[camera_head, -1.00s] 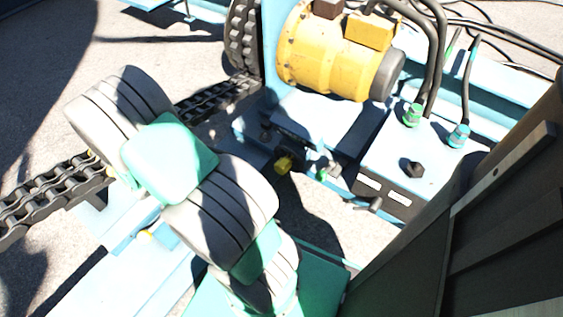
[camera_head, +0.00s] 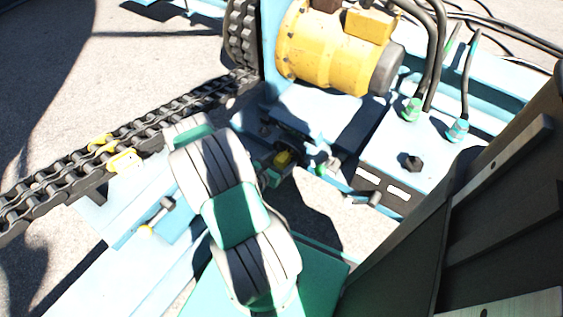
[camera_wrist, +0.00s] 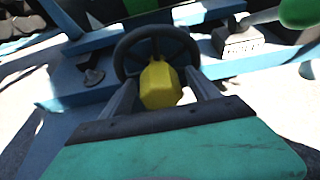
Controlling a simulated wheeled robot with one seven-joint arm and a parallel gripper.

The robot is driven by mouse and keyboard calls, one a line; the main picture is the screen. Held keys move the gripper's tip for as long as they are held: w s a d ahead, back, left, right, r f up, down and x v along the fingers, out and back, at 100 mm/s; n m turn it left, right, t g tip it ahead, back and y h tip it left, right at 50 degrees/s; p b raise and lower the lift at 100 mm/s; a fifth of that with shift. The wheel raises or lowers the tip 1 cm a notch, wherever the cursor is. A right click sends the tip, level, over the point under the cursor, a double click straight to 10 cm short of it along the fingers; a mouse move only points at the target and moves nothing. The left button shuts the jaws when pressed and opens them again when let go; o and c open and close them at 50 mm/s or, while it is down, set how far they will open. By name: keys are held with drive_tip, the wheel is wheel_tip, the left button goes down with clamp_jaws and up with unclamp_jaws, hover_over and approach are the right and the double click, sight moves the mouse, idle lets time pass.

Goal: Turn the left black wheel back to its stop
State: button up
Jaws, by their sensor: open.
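A dark hand wheel (camera_wrist: 155,31) with spokes stands just ahead in the wrist view. A yellow faceted knob (camera_wrist: 160,86) sits in front of it, covering its lower middle. My gripper (camera_wrist: 162,78) is open, its two grey fingers on either side of the yellow knob. I cannot tell whether they touch it. In the head view a yellow part (camera_head: 283,158) shows beside the end of my arm, while the wheel is not clearly visible there. My gripper is mostly hidden behind my arm in that view.
A grey lever block (camera_wrist: 238,40) with a green knob (camera_wrist: 300,12) stands right of the wheel. In the head view, a yellow motor (camera_head: 335,50), a control box (camera_head: 400,165) with hoses and a heavy chain (camera_head: 90,165) surround the spot.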

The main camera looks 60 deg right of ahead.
drive_tip(key=shift+c, duration=0.5)
clamp_jaws()
idle(0.5)
